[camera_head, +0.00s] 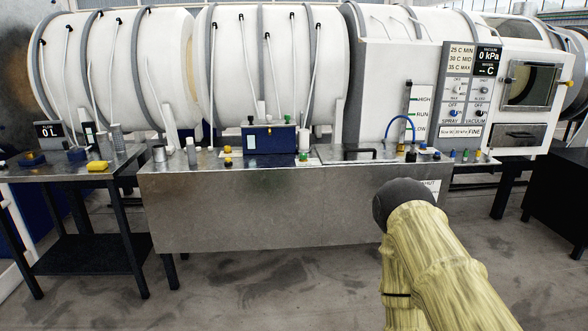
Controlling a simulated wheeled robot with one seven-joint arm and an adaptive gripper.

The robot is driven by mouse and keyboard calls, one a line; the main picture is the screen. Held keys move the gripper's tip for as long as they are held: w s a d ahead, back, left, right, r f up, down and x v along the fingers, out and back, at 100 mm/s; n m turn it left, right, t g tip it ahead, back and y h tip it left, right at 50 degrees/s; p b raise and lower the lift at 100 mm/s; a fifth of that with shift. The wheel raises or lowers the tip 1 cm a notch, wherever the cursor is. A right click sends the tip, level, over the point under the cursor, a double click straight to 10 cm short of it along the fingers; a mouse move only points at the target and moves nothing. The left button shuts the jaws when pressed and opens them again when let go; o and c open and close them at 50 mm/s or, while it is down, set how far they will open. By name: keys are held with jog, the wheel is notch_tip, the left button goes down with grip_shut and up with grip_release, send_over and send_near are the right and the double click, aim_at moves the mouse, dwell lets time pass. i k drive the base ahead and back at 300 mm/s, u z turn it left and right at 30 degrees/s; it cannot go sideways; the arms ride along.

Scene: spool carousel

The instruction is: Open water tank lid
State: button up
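A flat metal lid (335,152) with a dark bar handle (360,154) lies on top of the long metal tank bench (250,210), right of its middle. It looks level and closed. I take it to be the water tank lid. My arm, in a yellowish sleeve with a dark rounded end, rises from the lower right in front of the bench. It covers part of the bench's front face. My gripper's fingers do not show. The lid and handle are not covered by the arm.
A blue box (270,140) stands on the bench left of the lid, with small bottles and knobs nearby. A curved blue hose (401,119) is right of the handle. A dark side table (75,172) is at left. A white machine with a control panel (469,90) stands behind.

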aim_at(355, 147)
jog(key=i, duration=1.65)
jog(key=z, duration=0.05)
